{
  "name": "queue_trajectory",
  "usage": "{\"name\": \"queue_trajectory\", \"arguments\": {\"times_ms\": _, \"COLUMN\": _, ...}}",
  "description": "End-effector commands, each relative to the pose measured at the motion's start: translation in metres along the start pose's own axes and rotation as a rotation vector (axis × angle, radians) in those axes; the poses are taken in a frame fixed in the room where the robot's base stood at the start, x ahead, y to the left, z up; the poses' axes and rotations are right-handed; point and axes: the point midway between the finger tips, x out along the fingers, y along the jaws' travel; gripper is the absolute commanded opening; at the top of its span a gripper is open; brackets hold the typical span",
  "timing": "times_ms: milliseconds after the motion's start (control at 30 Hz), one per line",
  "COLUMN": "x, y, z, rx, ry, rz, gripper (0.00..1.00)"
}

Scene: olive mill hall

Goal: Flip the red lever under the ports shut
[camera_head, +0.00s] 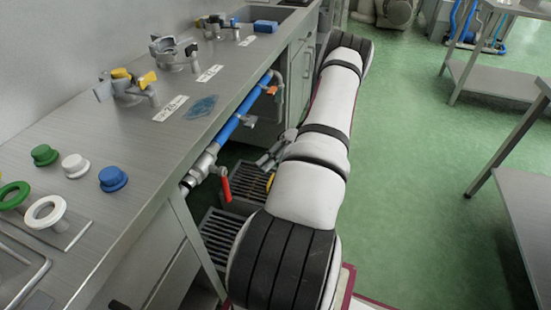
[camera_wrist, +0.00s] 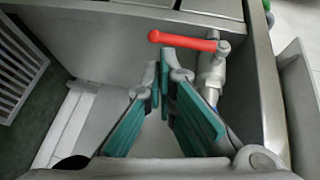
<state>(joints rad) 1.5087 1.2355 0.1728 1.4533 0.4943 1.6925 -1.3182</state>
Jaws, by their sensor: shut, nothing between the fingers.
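The red lever (camera_head: 225,187) hangs down from a metal valve (camera_head: 206,164) on the pipe under the counter's front edge, crosswise to the pipe. In the wrist view the red lever (camera_wrist: 183,41) reaches left from the valve (camera_wrist: 213,72). My gripper (camera_wrist: 160,68) is shut and empty, its fingertips just below the lever in that picture; I cannot tell if they touch. In the head view my gripper (camera_head: 272,158) is partly hidden by my arm, right of and beyond the lever. The ports, a green ring (camera_head: 13,194) and a white ring (camera_head: 45,212), sit on the counter above.
A blue pipe (camera_head: 240,112) runs from the valve along the counter front. Green, white and blue caps (camera_head: 113,179) and several taps stand on the counter (camera_head: 150,140). Floor grates (camera_head: 245,183) lie below. Green floor is open to the right, before metal tables (camera_head: 525,205).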

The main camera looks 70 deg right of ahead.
Motion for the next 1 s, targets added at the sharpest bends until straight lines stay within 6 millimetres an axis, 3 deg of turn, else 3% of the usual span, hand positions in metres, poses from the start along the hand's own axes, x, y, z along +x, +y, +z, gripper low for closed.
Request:
{"name": "queue_trajectory", "arguments": {"times_ms": 100, "x": -0.017, "y": 0.004, "z": 0.000, "rx": 0.000, "ry": 0.002, "rz": 0.001, "gripper": 0.00}}
{"name": "queue_trajectory", "arguments": {"times_ms": 300, "x": -0.031, "y": 0.006, "z": 0.001, "rx": 0.000, "ry": -0.001, "rz": 0.000, "gripper": 0.00}}
{"name": "queue_trajectory", "arguments": {"times_ms": 1000, "x": -0.033, "y": 0.006, "z": 0.001, "rx": 0.000, "ry": 0.000, "rz": 0.000, "gripper": 0.00}}
